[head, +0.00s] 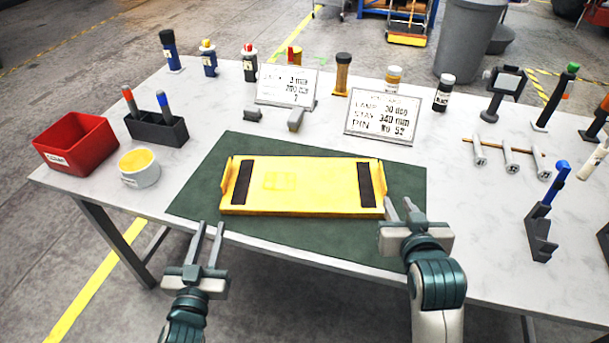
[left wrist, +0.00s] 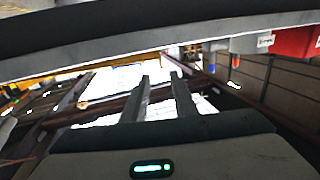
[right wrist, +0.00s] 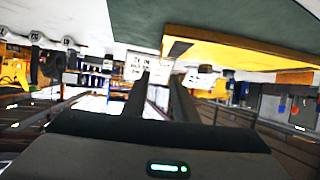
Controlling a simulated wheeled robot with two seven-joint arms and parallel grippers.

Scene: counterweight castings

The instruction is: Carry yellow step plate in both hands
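The yellow step plate (head: 300,185) lies flat on a dark green mat (head: 410,182) on the table, with a dark strip near each end. It also shows in the right wrist view (right wrist: 235,52). My left gripper (head: 210,225) is open and empty at the table's front edge, just off the plate's front left corner. Its parted fingers show in the left wrist view (left wrist: 162,82). My right gripper (head: 399,201) is open and empty close to the plate's right end; whether it touches is unclear. Its parted fingers also show in the right wrist view (right wrist: 158,82).
A red bin (head: 75,143), a white cup (head: 139,167) and a black marker holder (head: 157,130) stand left of the mat. Two sign cards (head: 382,117) and several bottles stand behind it.

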